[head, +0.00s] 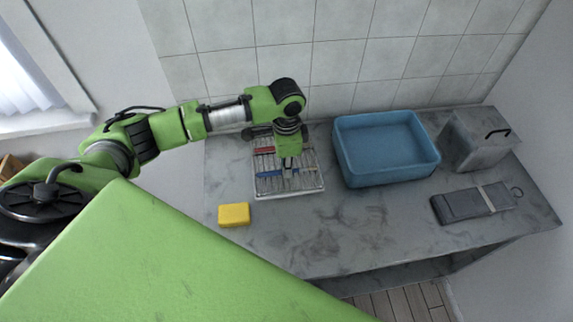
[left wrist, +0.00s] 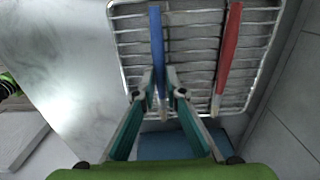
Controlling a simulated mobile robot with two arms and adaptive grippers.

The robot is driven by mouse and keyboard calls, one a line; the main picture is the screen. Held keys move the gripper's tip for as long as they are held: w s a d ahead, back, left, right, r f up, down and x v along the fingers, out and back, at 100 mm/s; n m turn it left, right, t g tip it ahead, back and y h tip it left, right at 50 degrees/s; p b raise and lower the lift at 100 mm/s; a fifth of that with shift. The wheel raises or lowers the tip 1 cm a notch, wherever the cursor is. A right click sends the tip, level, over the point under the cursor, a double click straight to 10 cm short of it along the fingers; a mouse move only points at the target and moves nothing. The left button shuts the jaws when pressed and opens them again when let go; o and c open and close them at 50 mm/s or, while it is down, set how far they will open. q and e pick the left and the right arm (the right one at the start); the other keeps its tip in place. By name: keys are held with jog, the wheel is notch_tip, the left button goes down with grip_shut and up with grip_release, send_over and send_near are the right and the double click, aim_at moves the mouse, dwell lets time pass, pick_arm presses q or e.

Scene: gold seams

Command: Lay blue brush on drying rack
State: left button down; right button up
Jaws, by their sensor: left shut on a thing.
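The drying rack (head: 262,188) is a wire grid in a pale frame on the grey counter; it also fills the top of the left wrist view (left wrist: 195,18). The blue brush (head: 270,174) is over the rack, its handle (left wrist: 157,40) running across the bars. My left gripper (head: 287,172) reaches down over the rack and is shut on the blue brush near its bristle end, as the left wrist view shows (left wrist: 163,92). I cannot tell whether the brush touches the bars. A red brush (head: 265,150) lies on the rack beside it. My right gripper is out of view.
A yellow sponge (head: 234,214) lies left of the rack's near edge. A blue tub (head: 390,175) stands close to the rack's right. A metal box (head: 476,142) and a dark flat pouch (head: 460,206) are farther right. The front middle of the counter is clear.

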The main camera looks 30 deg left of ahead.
pick_arm(q)
jog(key=shift+f, duration=0.15)
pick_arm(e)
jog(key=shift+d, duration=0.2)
pick_arm(q)
jog(key=c, duration=2.1)
grip_release()
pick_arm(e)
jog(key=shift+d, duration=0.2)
pick_arm(q)
notch_tip(320, 180, up, 12)
jog(key=shift+r+b, duration=0.2)
jog(key=shift+b, duration=0.9)
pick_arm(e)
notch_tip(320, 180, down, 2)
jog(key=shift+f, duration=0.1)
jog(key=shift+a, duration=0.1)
